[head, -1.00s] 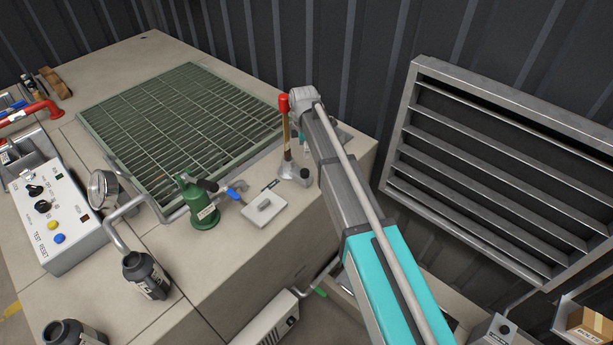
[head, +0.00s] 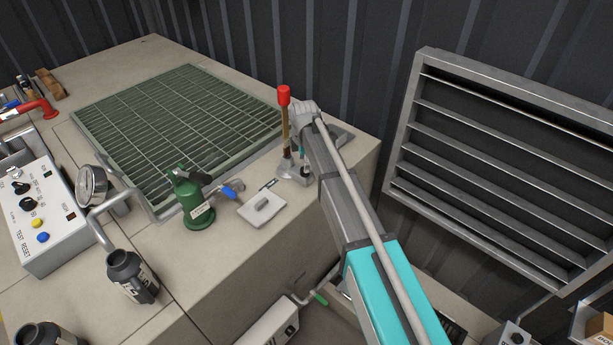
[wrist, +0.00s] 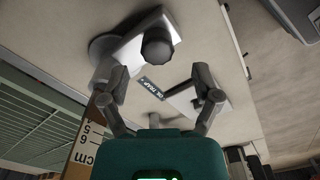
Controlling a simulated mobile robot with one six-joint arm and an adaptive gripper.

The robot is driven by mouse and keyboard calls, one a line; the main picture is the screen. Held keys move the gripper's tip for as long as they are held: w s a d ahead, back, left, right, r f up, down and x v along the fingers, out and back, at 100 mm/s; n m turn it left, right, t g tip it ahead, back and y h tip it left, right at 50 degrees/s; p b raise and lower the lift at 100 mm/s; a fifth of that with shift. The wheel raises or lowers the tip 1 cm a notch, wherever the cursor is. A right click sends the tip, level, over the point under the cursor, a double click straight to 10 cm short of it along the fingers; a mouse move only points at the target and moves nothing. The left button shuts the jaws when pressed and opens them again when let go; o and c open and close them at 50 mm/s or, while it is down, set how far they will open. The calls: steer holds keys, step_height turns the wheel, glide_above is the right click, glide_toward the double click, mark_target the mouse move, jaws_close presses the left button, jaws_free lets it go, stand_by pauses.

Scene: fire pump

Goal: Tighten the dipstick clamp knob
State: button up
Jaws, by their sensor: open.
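The dipstick (head: 285,122) stands upright with a red cap at the back right of the bench. Its grey clamp (head: 285,170) sits at its foot; the clamp also shows in the wrist view (wrist: 125,48). The dark, round clamp knob (wrist: 157,46) is on the clamp in the wrist view. My gripper (wrist: 162,80) is open and empty, its two fingers spread below the knob in the picture, apart from it. In the head view my gripper (head: 304,165) hangs just right of the dipstick, and the knob cannot be made out clearly there.
A graduated strip (wrist: 90,138) is close beside my gripper in the wrist view. A flat grey plate with a handle (head: 262,208), a green oil can (head: 192,203) and a green grating (head: 180,125) are to the left. A louvred panel (head: 500,170) is at the right.

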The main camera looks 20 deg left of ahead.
steer(key=shift+f+b, duration=1.7)
steer(key=shift+f, duration=0.3)
